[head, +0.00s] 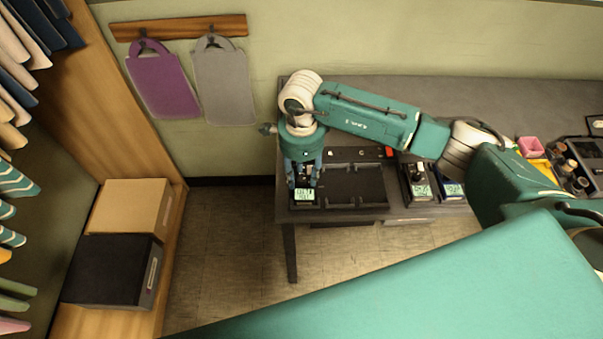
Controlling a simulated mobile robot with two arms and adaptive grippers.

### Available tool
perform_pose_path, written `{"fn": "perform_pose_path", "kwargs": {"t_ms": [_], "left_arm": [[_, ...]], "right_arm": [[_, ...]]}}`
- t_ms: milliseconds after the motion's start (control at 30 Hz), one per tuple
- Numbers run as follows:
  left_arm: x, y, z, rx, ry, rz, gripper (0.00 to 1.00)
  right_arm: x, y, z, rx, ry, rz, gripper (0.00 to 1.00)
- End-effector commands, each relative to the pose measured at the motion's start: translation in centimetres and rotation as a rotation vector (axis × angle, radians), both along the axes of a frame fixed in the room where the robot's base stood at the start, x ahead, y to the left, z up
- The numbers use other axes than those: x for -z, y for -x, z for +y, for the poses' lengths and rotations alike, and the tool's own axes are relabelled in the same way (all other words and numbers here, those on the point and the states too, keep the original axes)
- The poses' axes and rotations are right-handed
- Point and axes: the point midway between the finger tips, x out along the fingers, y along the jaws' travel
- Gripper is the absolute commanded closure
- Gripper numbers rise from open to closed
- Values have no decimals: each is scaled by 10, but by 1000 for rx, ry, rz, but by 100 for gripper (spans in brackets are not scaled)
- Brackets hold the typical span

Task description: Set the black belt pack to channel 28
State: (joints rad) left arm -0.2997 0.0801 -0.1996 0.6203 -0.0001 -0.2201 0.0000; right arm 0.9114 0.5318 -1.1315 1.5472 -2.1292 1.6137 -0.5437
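My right gripper (304,182) points straight down at the left end of the grey table. Its fingertips are at a dark pack with a lit display (304,195), which looks like the black belt pack. The fingers hide the pack's upper part, so I cannot tell whether they touch or grip anything there. The digits on the display are too small to read surely. Two other packs with lit displays stand further right on the table: one dark with a light knob (419,189), one with a blue edge (453,189). My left gripper is not in view.
A black tray (355,186) lies just right of the pack. The grey table (390,89) has bare surface behind my arm. A pink box (530,146) and a case of small parts (578,165) are at the right. Bags hang on the wall.

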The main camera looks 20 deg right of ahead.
Motion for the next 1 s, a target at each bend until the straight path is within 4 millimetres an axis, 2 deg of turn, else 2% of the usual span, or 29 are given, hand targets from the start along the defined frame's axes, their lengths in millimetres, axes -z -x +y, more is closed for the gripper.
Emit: {"fn": "perform_pose_path", "kwargs": {"t_ms": [200,333,700,833,1000], "left_arm": [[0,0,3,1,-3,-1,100],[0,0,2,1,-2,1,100],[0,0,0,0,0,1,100],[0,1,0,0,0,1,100],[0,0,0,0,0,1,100]], "right_arm": [[-1,0,0,-1,0,0,63],[-11,-1,1,-1,-2,-3,63],[-86,-2,0,-1,-1,-5,63],[-105,-1,0,0,-1,-3,63],[-118,0,0,-1,0,0,63]]}}
